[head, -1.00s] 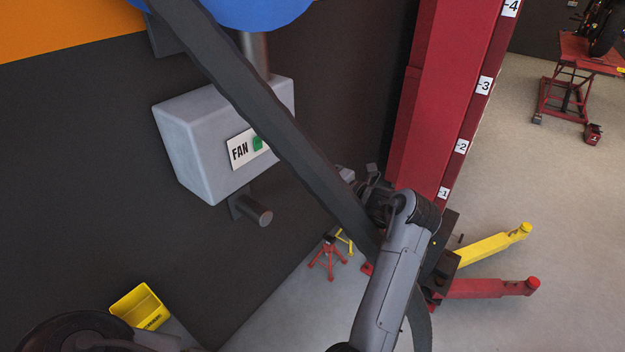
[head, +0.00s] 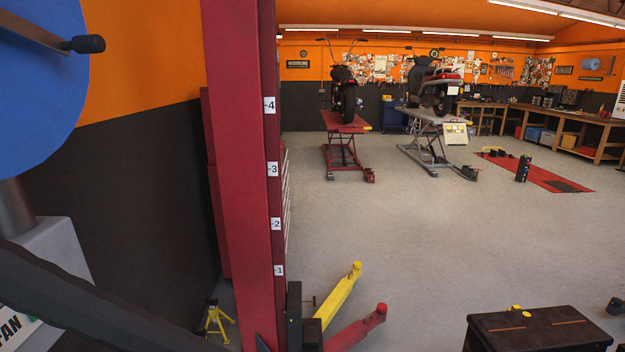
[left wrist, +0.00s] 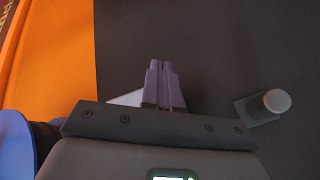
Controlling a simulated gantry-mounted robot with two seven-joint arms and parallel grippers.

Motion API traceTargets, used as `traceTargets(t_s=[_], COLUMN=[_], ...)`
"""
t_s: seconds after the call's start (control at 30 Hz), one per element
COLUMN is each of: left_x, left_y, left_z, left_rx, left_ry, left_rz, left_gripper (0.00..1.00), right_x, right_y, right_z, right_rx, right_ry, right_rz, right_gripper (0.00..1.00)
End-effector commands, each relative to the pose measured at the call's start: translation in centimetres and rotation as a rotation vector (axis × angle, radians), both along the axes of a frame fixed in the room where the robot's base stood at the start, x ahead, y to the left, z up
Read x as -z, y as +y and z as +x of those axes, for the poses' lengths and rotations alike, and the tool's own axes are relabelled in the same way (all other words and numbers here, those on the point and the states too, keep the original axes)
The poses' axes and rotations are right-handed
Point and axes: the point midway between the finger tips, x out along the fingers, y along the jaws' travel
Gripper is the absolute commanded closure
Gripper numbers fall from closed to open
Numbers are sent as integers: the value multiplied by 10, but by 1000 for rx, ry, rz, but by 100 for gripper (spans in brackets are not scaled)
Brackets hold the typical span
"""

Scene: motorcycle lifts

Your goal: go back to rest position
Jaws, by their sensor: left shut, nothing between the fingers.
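My left gripper (left wrist: 163,88) shows in the left wrist view, its two fingers together with nothing between them. It faces a dark wall (left wrist: 220,50) with an orange band at the left. Part of a pale box (left wrist: 125,98) shows behind the fingers, and a grey cylinder on a wall plate (left wrist: 272,102) is to their right, apart from them. Neither gripper is in the head view now. My right gripper is not seen in any view.
In the head view, a red lift post (head: 239,180) stands close by, with yellow (head: 338,292) and red (head: 355,329) arms low beside it. A dark hose (head: 75,300) crosses the lower left before the fan box (head: 55,245). A black-topped cabinet (head: 540,330) is at lower right. Open floor (head: 430,220) lies between.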

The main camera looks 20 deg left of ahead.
Motion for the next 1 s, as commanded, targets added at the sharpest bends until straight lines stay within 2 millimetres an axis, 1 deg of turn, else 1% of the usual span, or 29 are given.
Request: traceTargets(t_s=[0.03,0.07,0.1,0.13,0.17,0.2,0.27,0.3,0.37,0.4,0.47,0.5,0.57,0.6,0.67,0.7,0.77,0.8,0.87,0.9,0.97,1.0], left_x=[18,29,45,58,71,87,111,126,146,158,172,180,189,194,200,203,172,161,145,134,116,103], left_y=[-23,-41,-65,-83,-102,-125,-157,-177,-203,-218,-237,-247,-261,-269,-279,-285,-285,-284,-284,-284,-284,-284], left_z=[-1,-2,-5,-10,-17,-28,-50,-66,-94,-113,-142,-162,-191,-210,-239,-259,-256,-255,-254,-254,-254,-254], left_rx=[131,217,329,416,495,597,740,831,958,1037,1144,1211,1306,1369,1458,1518,1514,1512,1511,1511,1509,1509], left_ry=[121,196,299,382,459,558,701,792,919,999,1105,1172,1266,1326,1413,1468,1465,1463,1463,1462,1462,1461], left_rz=[41,66,97,123,147,179,223,250,292,317,354,375,407,428,458,478,482,481,479,478,478,477], left_gripper=[100,100,100,100,100,100,100,100,100,100,100,100,100,100,100,100,100,100,100,100,100,100], right_x=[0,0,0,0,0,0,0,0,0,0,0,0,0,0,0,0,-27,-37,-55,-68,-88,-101], right_y=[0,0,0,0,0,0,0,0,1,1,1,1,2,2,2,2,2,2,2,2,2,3], right_z=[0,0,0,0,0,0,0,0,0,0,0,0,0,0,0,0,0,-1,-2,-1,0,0], right_rx=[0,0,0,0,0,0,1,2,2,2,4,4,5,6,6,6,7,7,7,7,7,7], right_ry=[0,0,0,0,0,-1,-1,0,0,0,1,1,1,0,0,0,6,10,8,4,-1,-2], right_rz=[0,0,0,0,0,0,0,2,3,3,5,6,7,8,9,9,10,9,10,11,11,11], right_gripper=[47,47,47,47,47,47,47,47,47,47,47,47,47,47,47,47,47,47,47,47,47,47])
